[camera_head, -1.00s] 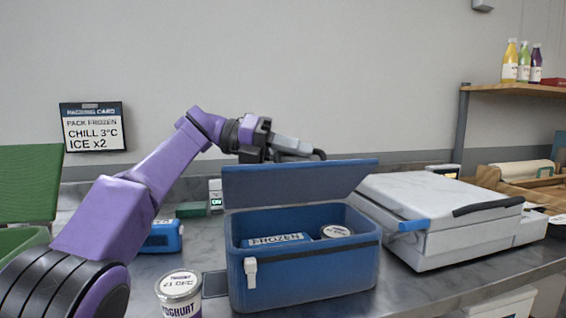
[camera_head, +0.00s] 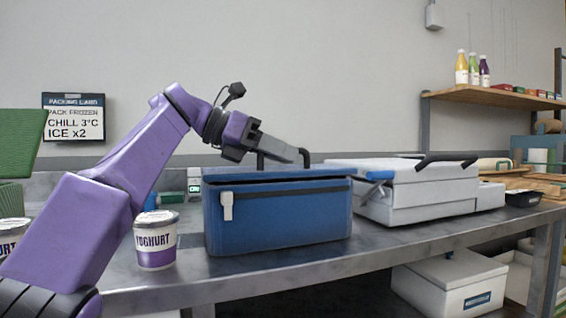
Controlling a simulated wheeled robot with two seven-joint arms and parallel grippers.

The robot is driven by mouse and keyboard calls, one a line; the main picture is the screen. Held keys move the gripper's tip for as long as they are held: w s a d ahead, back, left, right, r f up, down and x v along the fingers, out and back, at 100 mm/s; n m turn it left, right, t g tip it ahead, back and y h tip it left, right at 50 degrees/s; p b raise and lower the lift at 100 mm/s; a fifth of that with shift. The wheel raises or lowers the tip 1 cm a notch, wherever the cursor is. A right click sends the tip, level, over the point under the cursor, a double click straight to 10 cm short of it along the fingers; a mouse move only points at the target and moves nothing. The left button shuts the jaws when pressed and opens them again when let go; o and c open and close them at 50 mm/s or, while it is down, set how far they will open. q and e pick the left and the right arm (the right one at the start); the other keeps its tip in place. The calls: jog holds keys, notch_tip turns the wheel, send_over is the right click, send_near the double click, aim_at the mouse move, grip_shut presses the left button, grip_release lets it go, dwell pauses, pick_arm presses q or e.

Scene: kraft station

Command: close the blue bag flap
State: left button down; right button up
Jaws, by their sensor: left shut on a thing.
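The blue bag (camera_head: 280,222) stands on the metal counter with a white clip (camera_head: 227,206) on its front. Its blue flap (camera_head: 225,174) lies almost flat over the top, with a narrow dark gap showing under its front edge. The inside of the bag is hidden. My left gripper (camera_head: 294,156) is directly above the flap, shut on the black flap handle (camera_head: 305,157); the exact contact is hard to see. My right gripper is not in view.
A yoghurt tub (camera_head: 156,242) stands left of the bag, close to my left arm. A white-grey box (camera_head: 425,190) stands at the right, near the bag. A green crate (camera_head: 20,140) is at the far left. The counter's front edge (camera_head: 400,245) runs close before the bag.

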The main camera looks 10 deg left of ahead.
pick_arm(q)
jog(key=shift+f, duration=0.3)
jog(key=c, duration=1.1)
grip_release()
jog(key=shift+a, duration=0.1)
jog(key=shift+c, duration=0.2)
notch_tip(320, 180, up, 4)
send_over(224, 172)
jog(key=shift+w+d+p, duration=0.15)
jog(key=shift+d+p, duration=0.1)
jog(key=shift+p, duration=0.15)
jog(key=shift+a, duration=0.25)
